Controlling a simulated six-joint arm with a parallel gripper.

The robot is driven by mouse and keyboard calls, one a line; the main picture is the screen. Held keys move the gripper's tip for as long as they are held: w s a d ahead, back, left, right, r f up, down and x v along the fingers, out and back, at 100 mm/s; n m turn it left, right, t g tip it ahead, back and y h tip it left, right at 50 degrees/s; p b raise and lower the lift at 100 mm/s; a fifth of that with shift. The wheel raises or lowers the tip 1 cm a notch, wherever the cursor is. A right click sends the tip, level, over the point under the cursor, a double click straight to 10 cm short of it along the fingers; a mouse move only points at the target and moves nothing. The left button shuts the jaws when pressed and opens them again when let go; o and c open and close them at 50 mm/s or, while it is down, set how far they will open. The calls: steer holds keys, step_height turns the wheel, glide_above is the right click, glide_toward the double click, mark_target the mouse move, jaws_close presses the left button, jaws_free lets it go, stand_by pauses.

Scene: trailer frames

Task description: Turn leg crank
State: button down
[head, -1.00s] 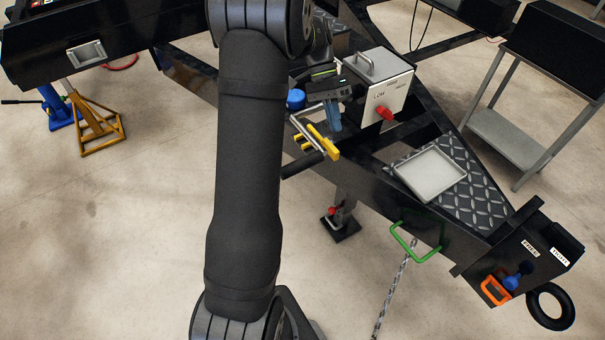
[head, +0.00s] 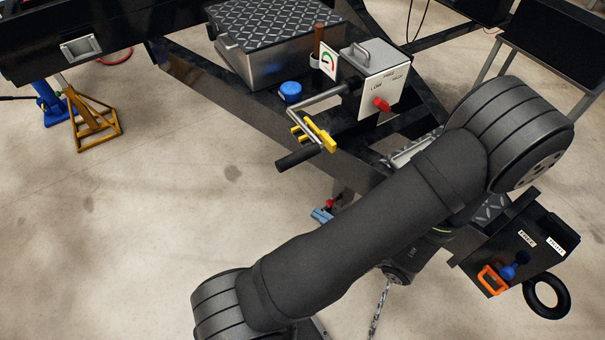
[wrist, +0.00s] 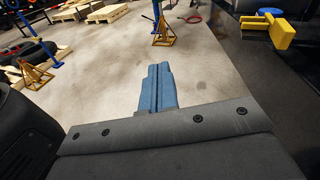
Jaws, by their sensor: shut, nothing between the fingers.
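The leg crank (head: 318,106) is a bent metal rod coming out of the left side of the grey gear box (head: 378,80). It ends in a black grip (head: 298,158). A yellow part (head: 320,136) sits beside the crank near the grip; in the wrist view a yellow block (wrist: 270,31) shows at the top right. My gripper (head: 322,215) has blue fingers, pressed together and empty, below and a little right of the black grip in the head view. The closed fingers also show in the wrist view (wrist: 159,84). My arm hides most of the gripper body and the lower leg.
A red knob (head: 381,104) is on the gear box and a blue cap (head: 290,92) left of it. A tread-plate box (head: 262,70) stands behind. An orange handle (head: 491,280) is on the coupler.

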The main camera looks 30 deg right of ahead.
mark_target(299, 163)
steer(key=w+r+m+t+h, duration=0.2)
steer(key=w+r+m+h, duration=0.2)
steer(key=w, duration=0.6)
steer(key=shift+d+r+m+h, duration=0.4)
steer(key=shift+m+h, duration=0.4)
steer(key=shift+h, duration=0.2)
steer(key=shift+w+r, duration=0.1)
steer(key=shift+r+g, duration=0.8)
steer(key=shift+r, duration=0.85)
steer(key=shift+w+r+g, duration=0.2)
steer(key=shift+r+g, duration=0.6)
steer(key=shift+r, duration=0.65)
steer(key=shift+w+r+g, duration=0.15)
steer(key=shift+w+r, duration=0.05)
steer(key=shift+r, duration=0.55)
steer(key=shift+w+r+g, duration=0.15)
steer(key=shift+r, duration=0.6)
